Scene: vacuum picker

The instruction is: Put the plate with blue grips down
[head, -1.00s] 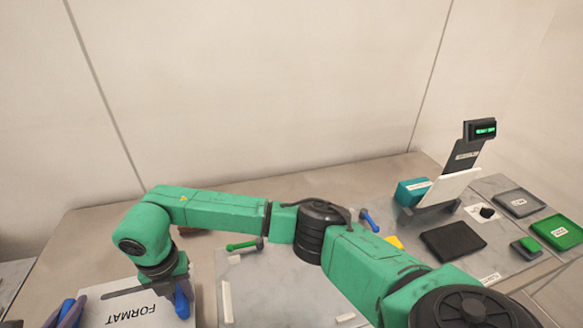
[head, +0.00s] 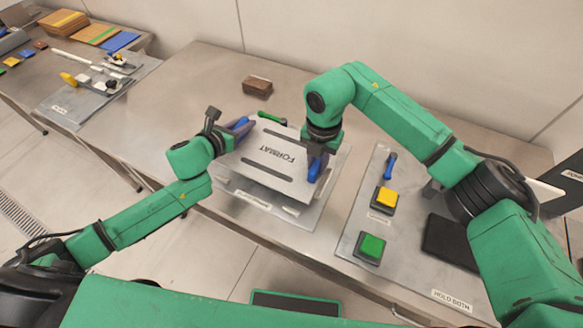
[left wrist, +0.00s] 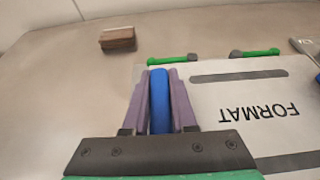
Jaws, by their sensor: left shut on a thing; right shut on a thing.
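The plate with blue grips is a light grey plate marked FORMAT (head: 258,165), also seen in the left wrist view (left wrist: 245,95). It is over a grey base board (head: 312,215), roughly level, with a dark shadow below its front edge; it looks slightly above the board, though contact underneath is hidden. My left gripper (head: 240,127) is shut on the blue grip at its left end; the left wrist view shows this blue grip (left wrist: 159,100) between purple fingers. My right gripper (head: 318,160) is shut on the blue grip at its right end (head: 316,172).
Green-handled clamps (left wrist: 255,53) stand along the board's back edge. White strips (head: 253,199) lie along its front. A brown block (head: 257,87) sits behind. At right, a panel carries a yellow button (head: 386,197) and a green button (head: 372,247). The table left of the plate is clear.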

